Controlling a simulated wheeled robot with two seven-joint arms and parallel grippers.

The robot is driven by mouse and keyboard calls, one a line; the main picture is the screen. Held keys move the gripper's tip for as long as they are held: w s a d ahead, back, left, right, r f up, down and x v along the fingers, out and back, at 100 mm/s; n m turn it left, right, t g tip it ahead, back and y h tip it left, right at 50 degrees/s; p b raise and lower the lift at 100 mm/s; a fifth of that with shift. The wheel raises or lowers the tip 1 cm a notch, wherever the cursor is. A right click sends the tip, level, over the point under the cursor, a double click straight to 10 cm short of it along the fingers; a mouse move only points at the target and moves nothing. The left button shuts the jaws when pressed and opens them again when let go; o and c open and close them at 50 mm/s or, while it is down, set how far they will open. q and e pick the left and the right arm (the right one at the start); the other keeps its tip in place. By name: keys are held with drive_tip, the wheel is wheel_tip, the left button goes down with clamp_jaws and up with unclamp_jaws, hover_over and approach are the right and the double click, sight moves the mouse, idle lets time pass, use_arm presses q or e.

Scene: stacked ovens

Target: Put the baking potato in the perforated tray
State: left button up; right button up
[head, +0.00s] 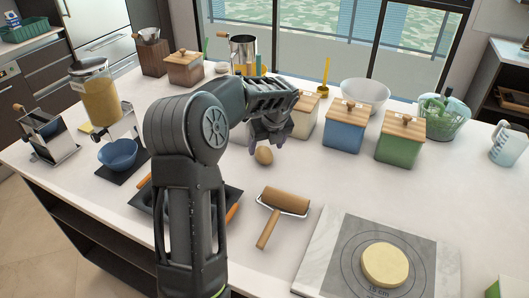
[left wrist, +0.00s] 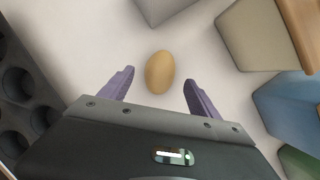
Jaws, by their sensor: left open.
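The baking potato (head: 264,155) is a small tan oval lying on the white counter. It also shows in the left wrist view (left wrist: 160,72), between the two purple fingertips and a little beyond them. My left gripper (head: 268,140) is open and empty, just above and behind the potato in the head view. A dark tray (head: 147,210) with orange handles lies left of the potato, mostly hidden behind my left arm. In the left wrist view, a dark surface with round hollows (left wrist: 22,92) shows at the left edge. My right gripper is not in view.
A wooden roller (head: 284,201) lies in front of the potato. A marble board with a dough disc (head: 385,265) is at front right. Lidded blue (head: 344,138) and green (head: 399,148) boxes stand behind right. A blue bowl (head: 118,153) is at left.

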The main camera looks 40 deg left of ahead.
use_arm(q)
drive_tip(key=v, duration=0.7)
drive_tip(key=shift+r+b, duration=0.3)
drive_tip(key=shift+b, duration=0.15)
